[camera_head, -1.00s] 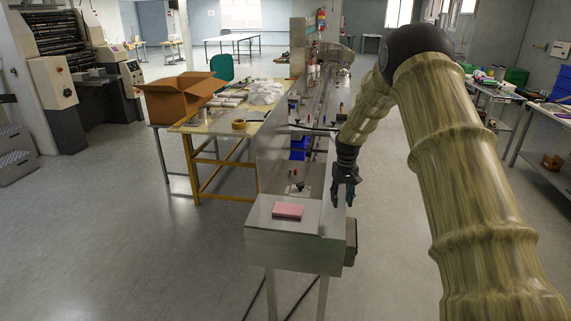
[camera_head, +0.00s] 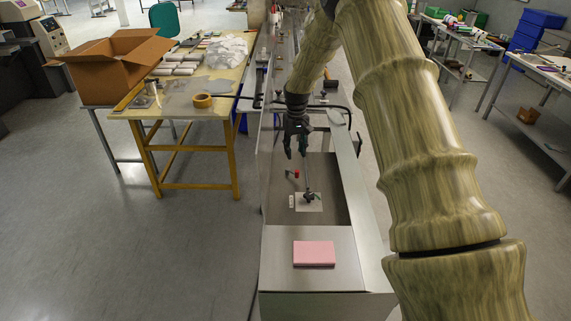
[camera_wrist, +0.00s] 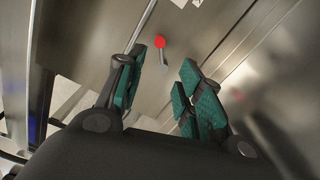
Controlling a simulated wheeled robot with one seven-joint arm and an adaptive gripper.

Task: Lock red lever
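The red lever (camera_head: 295,174) is a small red knob on a short grey stem. It stands inside the metal trough of the flow wrapper (camera_head: 340,185). In the wrist view the red knob (camera_wrist: 160,42) shows just beyond and between my fingertips, with its stem pointing down. My gripper (camera_head: 297,150) hangs over the trough, above and apart from the lever in the head view. In the wrist view my gripper (camera_wrist: 168,72) is open, with green-padded fingers spread and nothing between them. Whether the lever's base is fixed to the side wall or floor cannot be told.
A metal rod with a black clamp (camera_head: 309,197) stands by a white plate near the lever. A pink block (camera_head: 314,253) lies on the machine's front top. The trough walls rise on both sides. A yellow-framed table (camera_head: 190,110) stands left.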

